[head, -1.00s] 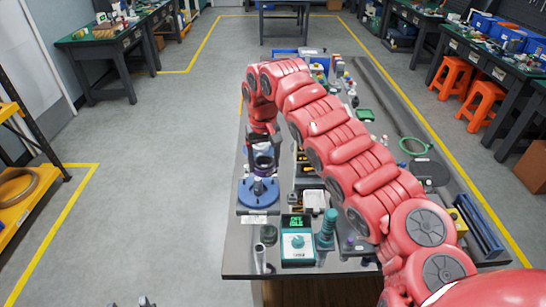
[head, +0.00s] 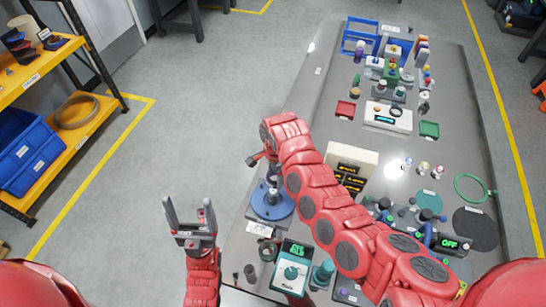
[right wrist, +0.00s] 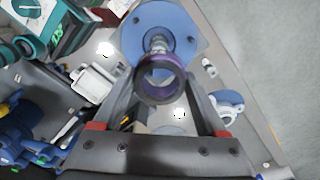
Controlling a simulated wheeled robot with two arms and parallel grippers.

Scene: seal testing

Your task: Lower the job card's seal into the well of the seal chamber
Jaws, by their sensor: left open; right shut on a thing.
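The seal chamber (head: 271,205) is a blue round base with an upright post, near the table's left edge. It also shows at the top of the right wrist view (right wrist: 185,37). My right gripper (right wrist: 160,88) is shut on a dark purple ring-shaped seal (right wrist: 160,99), held between its fingertips. In the right wrist view the seal overlaps the chamber's silver post; I cannot tell whether they touch. In the head view my right arm partly hides the chamber and gripper. My left gripper (head: 190,228) is open and empty, fingers upward, left of the table over the floor.
A teal-framed device (head: 291,268) with a green display and a teal cylinder (head: 322,273) stand near the chamber. A beige box (head: 350,160), small trays and instruments fill the table behind. A yellow shelf (head: 45,77) stands at far left. The floor between is clear.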

